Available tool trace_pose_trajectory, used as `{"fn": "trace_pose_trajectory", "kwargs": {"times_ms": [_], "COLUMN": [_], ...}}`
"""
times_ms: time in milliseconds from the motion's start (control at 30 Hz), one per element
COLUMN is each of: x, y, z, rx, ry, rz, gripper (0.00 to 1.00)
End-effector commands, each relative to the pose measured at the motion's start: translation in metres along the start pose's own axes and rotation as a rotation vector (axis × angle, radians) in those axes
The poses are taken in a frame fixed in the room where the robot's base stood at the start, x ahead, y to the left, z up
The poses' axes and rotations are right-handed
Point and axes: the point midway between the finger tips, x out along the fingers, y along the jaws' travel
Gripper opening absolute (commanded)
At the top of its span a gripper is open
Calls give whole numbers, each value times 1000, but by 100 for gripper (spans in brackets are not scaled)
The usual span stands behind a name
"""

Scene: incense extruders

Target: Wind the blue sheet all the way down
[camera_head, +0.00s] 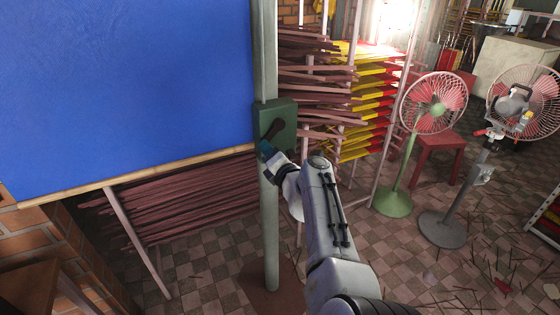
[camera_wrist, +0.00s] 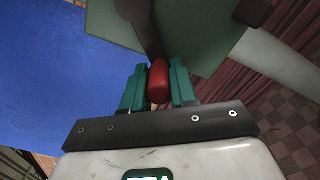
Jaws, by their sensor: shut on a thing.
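The blue sheet (camera_head: 130,85) hangs at the left, with a wooden bar (camera_head: 130,176) along its bottom edge. It also fills the left of the wrist view (camera_wrist: 50,70). A grey-green post (camera_head: 266,50) stands at its right edge and carries a green winder box (camera_head: 290,118). A dark crank arm (camera_head: 273,128) is on the box; in the wrist view the arm (camera_wrist: 142,25) ends in a red handle (camera_wrist: 158,82). My gripper (camera_head: 266,150) is at the crank, its teal fingers (camera_wrist: 158,88) shut on the red handle from both sides.
Racks of brown incense sticks (camera_head: 185,205) stand below and behind the sheet. Yellow and red stick bundles (camera_head: 365,100) are stacked right of the post. A green-based fan (camera_head: 435,105), another fan (camera_head: 525,100) and a red stool (camera_head: 438,152) stand at the right. Sticks litter the checkered floor.

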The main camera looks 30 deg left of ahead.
Motion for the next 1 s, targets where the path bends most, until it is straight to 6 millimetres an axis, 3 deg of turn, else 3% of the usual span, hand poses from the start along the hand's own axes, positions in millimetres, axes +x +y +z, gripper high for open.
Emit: {"fn": "trace_pose_trajectory", "kwargs": {"times_ms": [500, 1000], "x": [1, 10], "y": [36, 44], "z": [7, 2], "rx": [430, 624], "ry": [-5, -2], "rz": [6, 5], "gripper": [0, 0]}}
